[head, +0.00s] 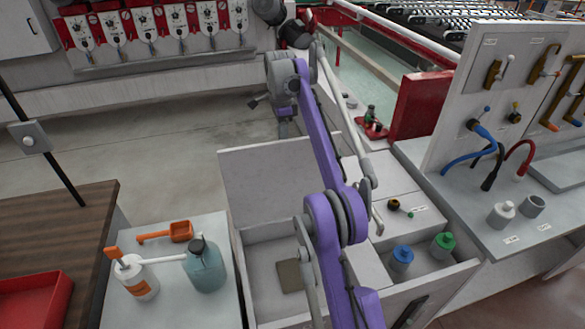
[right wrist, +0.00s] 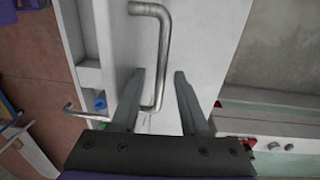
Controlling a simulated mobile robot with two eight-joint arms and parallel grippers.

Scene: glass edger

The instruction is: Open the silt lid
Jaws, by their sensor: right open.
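In the head view a white flat panel (head: 272,175), which looks like the silt lid, stands raised at the back of an open white bin (head: 238,268). A small brownish block (head: 290,275) lies inside the bin. In the right wrist view a bent metal handle (right wrist: 163,50) is fixed to a white panel (right wrist: 205,50). My right gripper (right wrist: 160,73) is open, its two fingers on either side of the handle's lower end; contact cannot be told. In the head view my purple right arm crosses the bin and hides part of it. My left gripper is not seen.
A side table at left holds a blue-grey bottle (head: 204,266), a white bottle (head: 138,278) and an orange scoop (head: 180,231). Blue-capped (head: 401,258) and green-capped (head: 442,245) bottles stand right of the bin. A hose panel (head: 460,100) rises at right. Concrete floor lies behind.

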